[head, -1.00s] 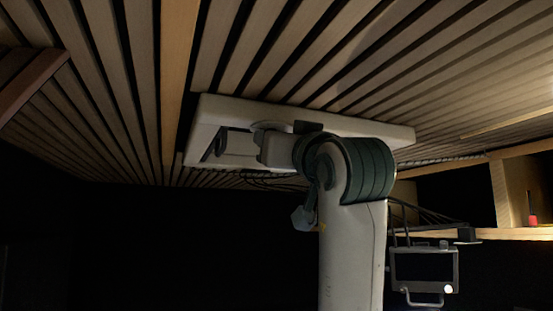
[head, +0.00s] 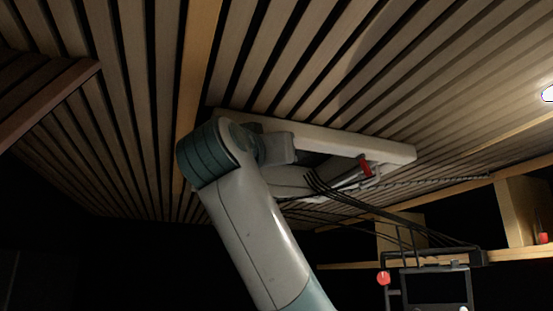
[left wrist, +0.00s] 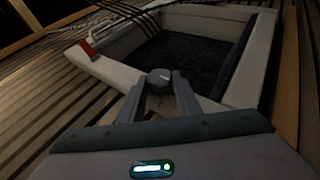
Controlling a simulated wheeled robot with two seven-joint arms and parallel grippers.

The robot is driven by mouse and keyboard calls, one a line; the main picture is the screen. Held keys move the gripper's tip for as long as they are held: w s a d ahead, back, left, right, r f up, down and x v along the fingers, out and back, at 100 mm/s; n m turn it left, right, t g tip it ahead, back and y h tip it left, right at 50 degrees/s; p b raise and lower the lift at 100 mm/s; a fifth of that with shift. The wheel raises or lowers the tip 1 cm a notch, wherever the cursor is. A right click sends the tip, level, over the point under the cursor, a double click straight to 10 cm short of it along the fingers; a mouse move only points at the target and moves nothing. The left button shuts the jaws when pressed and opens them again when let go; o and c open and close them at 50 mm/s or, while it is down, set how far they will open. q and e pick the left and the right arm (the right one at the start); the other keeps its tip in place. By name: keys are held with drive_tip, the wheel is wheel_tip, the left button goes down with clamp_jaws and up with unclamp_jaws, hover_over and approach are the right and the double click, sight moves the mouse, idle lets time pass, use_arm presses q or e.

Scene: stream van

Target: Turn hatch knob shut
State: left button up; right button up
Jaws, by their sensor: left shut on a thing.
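The hatch is a pale frame (head: 340,138) set in the slatted ceiling in the head view. In the left wrist view its pale rim (left wrist: 235,77) surrounds a dark panel (left wrist: 185,55). The small grey round hatch knob (left wrist: 160,76) sits at the near rim, with a light mark on its face. My left gripper (left wrist: 160,88) is shut on the knob, one finger on each side. My right gripper is in neither view.
A red-ended part (head: 365,166) sits by the hatch frame and also shows in the left wrist view (left wrist: 88,48). Dark cables (head: 350,194) hang below the hatch. A wooden shelf (head: 515,252) and a dark boxy device (head: 430,285) are at the lower right.

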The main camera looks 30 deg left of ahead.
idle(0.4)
use_arm(q)
drive_tip(key=o, duration=1.1)
drive_tip(key=shift+c, duration=0.2)
